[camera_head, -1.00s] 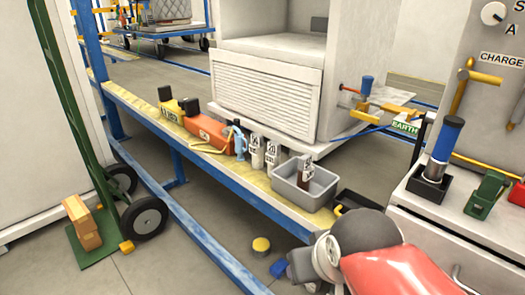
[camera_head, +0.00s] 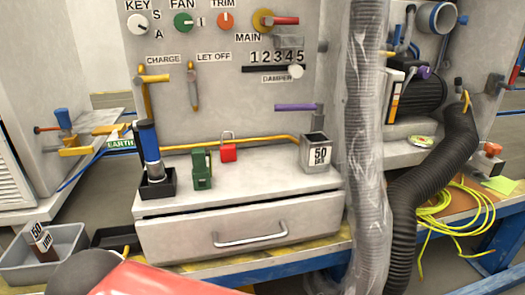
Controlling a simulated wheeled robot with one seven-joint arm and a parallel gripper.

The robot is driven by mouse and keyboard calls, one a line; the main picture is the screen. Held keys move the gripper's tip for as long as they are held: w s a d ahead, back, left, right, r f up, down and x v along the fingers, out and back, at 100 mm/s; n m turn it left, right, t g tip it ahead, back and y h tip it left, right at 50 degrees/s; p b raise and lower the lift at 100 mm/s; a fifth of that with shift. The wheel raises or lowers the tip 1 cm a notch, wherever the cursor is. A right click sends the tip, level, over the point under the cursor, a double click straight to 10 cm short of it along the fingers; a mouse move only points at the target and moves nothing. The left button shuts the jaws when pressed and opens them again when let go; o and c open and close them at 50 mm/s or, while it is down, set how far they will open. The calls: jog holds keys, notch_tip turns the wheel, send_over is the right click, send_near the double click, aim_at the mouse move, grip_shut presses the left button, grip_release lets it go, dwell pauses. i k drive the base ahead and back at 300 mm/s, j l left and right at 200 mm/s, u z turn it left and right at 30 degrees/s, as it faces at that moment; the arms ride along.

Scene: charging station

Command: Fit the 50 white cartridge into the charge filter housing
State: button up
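A grey open-topped box labelled 50 (camera_head: 316,152) stands at the right end of the cabinet top, below a purple lever. I cannot tell for certain whether it is the charge filter housing. A brown cartridge with a white 50 label (camera_head: 40,242) leans in a grey tray (camera_head: 68,240) at the lower left. No white-bodied 50 cartridge shows. The CHARGE label is on the panel above a yellow handle (camera_head: 153,79). My red arm link crosses the bottom edge; my gripper is outside the picture.
The drawer (camera_head: 240,235) is nearly shut. A plastic-wrapped hose (camera_head: 367,140) and a black hose (camera_head: 435,165) stand to the right.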

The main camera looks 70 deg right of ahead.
aim_at(316, 147)
jog(key=z, duration=2.75)
jog(key=u, duration=2.7)
jog(key=i+j+z, duration=0.4)
jog(key=j+z, duration=0.15)
jog(key=i+j+z, duration=0.15)
jog(key=j+z, duration=0.4)
jog(key=j, duration=0.25)
jog(key=i, duration=0.1)
